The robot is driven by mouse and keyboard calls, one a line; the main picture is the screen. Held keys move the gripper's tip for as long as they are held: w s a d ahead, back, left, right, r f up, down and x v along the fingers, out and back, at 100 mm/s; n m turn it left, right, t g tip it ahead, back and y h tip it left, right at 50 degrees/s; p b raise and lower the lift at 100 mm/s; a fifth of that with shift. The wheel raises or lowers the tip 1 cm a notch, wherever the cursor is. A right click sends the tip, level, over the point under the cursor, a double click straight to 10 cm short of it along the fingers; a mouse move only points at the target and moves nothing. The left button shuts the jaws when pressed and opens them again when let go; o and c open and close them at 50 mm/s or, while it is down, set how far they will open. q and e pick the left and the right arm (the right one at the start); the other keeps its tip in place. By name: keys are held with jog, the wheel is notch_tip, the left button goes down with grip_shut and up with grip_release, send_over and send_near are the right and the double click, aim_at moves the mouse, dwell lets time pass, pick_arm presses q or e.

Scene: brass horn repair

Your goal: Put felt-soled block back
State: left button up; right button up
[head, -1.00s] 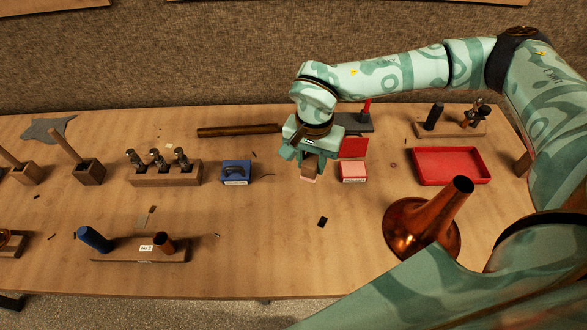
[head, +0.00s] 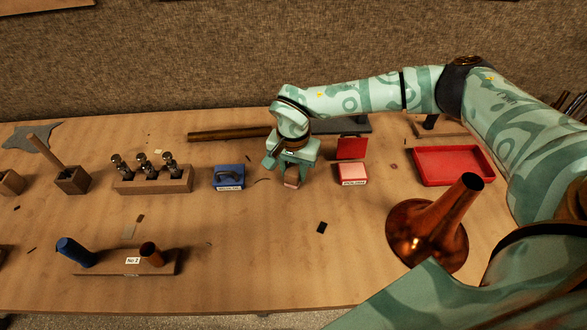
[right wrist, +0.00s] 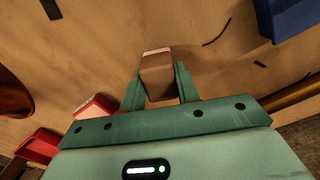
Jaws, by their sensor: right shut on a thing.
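My right gripper (head: 289,168) is shut on a small brown block (head: 292,179) with a pale pink sole. It holds the block at the middle of the bench, between a blue box and a red box. In the right wrist view the block (right wrist: 157,80) sits between the two fingers (right wrist: 158,88), its pink edge facing away from the palm. I cannot tell whether the block touches the bench. My left gripper is not in view.
The blue box (head: 228,185) with a dark handle-like piece stands left of the gripper; the labelled red box (head: 352,174) stands right. A red tray (head: 454,178) and copper horn bell (head: 428,235) are farther right. Bare bench (head: 250,240) lies in front.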

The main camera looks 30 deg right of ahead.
aim_at(294, 168)
jog(key=o, duration=0.9)
jog(key=shift+f, duration=0.15)
notch_tip(294, 168, up, 12)
jog(key=p, duration=0.3)
